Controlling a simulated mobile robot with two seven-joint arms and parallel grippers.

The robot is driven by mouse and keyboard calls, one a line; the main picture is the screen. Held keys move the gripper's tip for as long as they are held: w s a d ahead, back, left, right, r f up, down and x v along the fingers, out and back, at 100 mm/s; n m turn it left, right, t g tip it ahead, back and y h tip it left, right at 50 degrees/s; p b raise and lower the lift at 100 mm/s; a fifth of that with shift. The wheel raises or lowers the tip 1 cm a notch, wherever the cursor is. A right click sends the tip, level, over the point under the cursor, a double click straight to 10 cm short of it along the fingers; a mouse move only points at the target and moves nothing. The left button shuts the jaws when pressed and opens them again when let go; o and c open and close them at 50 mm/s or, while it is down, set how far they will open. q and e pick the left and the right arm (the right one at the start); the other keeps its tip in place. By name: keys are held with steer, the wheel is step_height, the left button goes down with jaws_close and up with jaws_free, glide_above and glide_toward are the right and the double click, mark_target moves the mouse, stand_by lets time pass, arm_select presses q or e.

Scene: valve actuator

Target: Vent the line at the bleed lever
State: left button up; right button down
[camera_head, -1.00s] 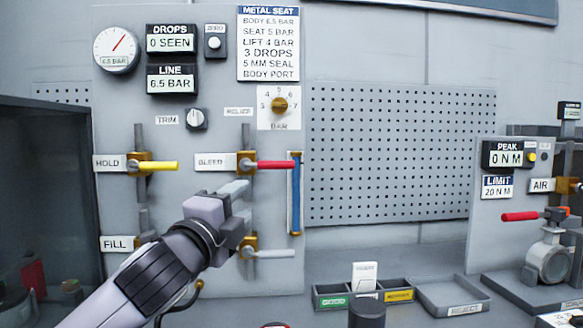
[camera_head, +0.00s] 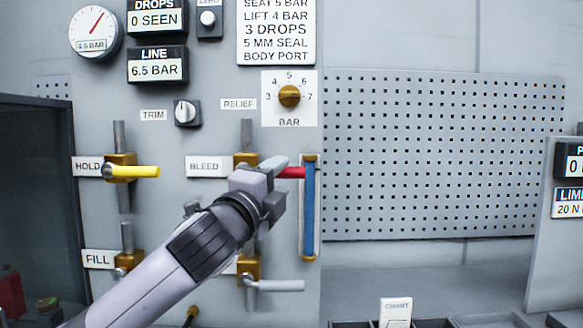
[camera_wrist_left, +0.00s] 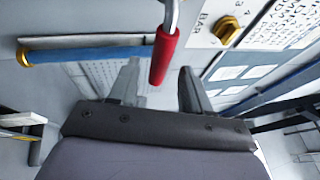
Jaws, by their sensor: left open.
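The bleed lever's red grip (camera_head: 293,172) points right from its brass valve body (camera_head: 245,158), beside the BLEED label (camera_head: 207,167). My left gripper (camera_head: 277,184) is in front of it and hides most of the lever in the head view. In the left wrist view the red grip (camera_wrist_left: 164,56) hangs in from the top, its end between the two open, spread fingertips (camera_wrist_left: 159,84). I cannot tell whether the fingers touch it. The LINE display (camera_head: 157,65) reads 6.5 BAR and the DROPS display (camera_head: 156,18) reads 0 SEEN. My right gripper is not in view.
A blue tube (camera_head: 310,207) stands just right of the lever's end. The yellow HOLD lever (camera_head: 135,171) is to the left, and a grey lever (camera_head: 278,285) is below. The brass relief knob (camera_head: 289,96) is above. Bins stand at the bottom right.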

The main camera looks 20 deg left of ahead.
mark_target(283, 175)
arm_select(q)
steer(key=shift+p+x, duration=0.5)
steer(key=shift+x, duration=2.3)
jaws_close()
